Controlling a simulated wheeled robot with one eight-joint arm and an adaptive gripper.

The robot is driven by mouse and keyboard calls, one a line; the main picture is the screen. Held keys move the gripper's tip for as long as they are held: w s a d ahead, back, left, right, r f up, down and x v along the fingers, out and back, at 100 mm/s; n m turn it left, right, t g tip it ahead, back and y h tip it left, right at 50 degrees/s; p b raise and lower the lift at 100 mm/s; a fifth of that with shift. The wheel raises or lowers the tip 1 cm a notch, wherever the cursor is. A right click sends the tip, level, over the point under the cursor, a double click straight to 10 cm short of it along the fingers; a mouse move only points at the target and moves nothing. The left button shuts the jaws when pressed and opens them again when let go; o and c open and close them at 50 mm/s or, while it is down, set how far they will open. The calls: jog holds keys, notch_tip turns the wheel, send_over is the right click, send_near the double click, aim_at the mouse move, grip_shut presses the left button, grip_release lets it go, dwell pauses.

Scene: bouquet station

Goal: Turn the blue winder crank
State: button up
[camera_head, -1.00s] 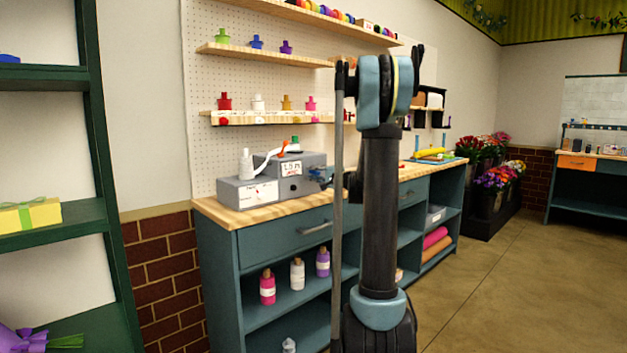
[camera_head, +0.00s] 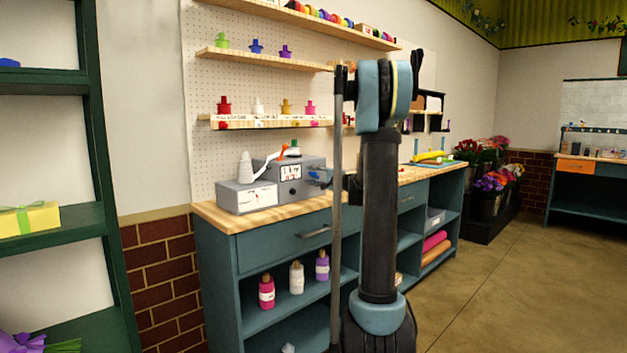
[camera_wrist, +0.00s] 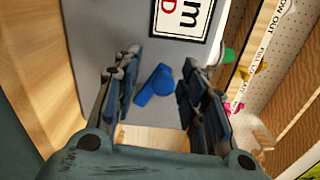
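The blue crank (camera_wrist: 154,86) shows in the wrist view as a short blue arm with a round knob, on the grey face of the winder (camera_wrist: 222,15). My gripper (camera_wrist: 160,73) is open, with one finger on each side of the crank and gaps visible between them. In the head view the winder (camera_head: 312,166) is a grey box with a white label on the wooden counter. A small blue part (camera_head: 320,177) shows at its right side; I cannot tell there whether it is crank or fingertip. My arm hides some of the counter behind it.
A grey unit with a white bottle-shaped spool (camera_head: 246,168) and a white lever with an orange tip stand left of the winder. The counter (camera_head: 262,215) has shelves below with bottles. Spools (camera_head: 223,105) sit on wall shelves above. Open floor (camera_head: 500,280) lies to the right.

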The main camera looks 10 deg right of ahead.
jog(key=shift+s, duration=0.1)
jog(key=v, duration=1.1)
jog(key=shift+s+d, duration=0.2)
jog(key=shift+s, duration=0.1)
jog(key=s+a+f+n+g+h, duration=0.1)
jog(key=s+a+f+n+g, duration=0.4)
jog(key=s, duration=0.6)
jog(key=s+a+f+n+g+h, duration=0.25)
jog(key=s+a+f, duration=0.4)
jog(key=s, duration=0.35)
jog(key=s+d+f+n+g+h, duration=0.2)
jog(key=s+f, duration=0.5)
jog(key=s, duration=0.4)
jog(key=s+d+f+n+g+h, duration=0.2)
jog(key=s+d+f+h, duration=0.3)
jog(key=s, duration=0.7)
jog(key=shift+s+d+f+n+g, duration=0.35)
jog(key=shift+d+f+g, duration=0.15)
jog(key=shift+f, duration=0.5)
